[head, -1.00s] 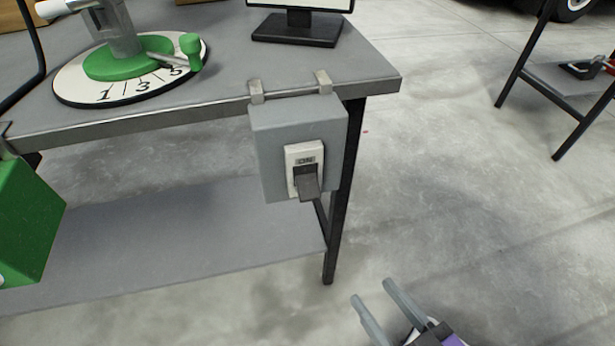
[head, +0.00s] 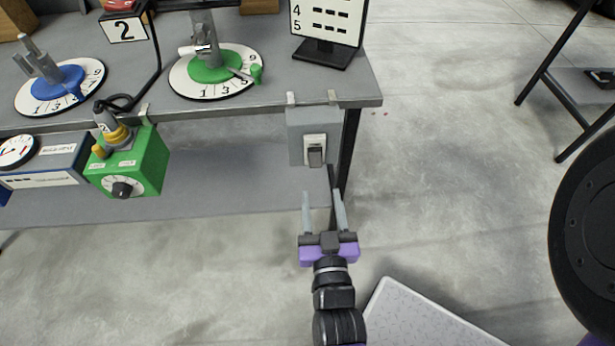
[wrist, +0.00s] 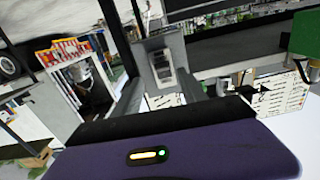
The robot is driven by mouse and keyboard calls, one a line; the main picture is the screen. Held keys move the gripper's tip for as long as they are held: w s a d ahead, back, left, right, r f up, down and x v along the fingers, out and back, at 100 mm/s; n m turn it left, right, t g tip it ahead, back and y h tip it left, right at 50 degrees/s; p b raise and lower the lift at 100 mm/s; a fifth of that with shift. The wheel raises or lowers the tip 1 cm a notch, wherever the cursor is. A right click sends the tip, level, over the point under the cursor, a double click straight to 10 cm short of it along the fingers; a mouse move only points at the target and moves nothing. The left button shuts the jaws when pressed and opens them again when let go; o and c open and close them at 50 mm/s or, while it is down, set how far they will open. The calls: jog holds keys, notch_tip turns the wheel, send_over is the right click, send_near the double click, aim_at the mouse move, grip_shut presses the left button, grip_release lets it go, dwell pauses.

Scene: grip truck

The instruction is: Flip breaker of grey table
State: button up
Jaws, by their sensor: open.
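The grey table (head: 262,104) stands ahead in the head view. A grey breaker box (head: 300,150) hangs by clips from its front edge near the right corner. The fingers appear apart from the box. In the wrist view the breaker box (wrist: 145,77) and its lever (wrist: 163,72) show ahead, above the purple gripper body.
Blue (head: 60,86) and green (head: 213,73) dial stands and a small screen (head: 325,30) are on the table. A green box (head: 140,165) and a blue gauge box (head: 50,163) hang at its front left. A table leg (head: 347,150) is beside the breaker.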

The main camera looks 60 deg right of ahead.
aim_at(315, 160)
jog(key=x, duration=0.7)
jog(key=shift+w, duration=0.25)
jog(key=shift+d+r, duration=0.1)
grip_shut()
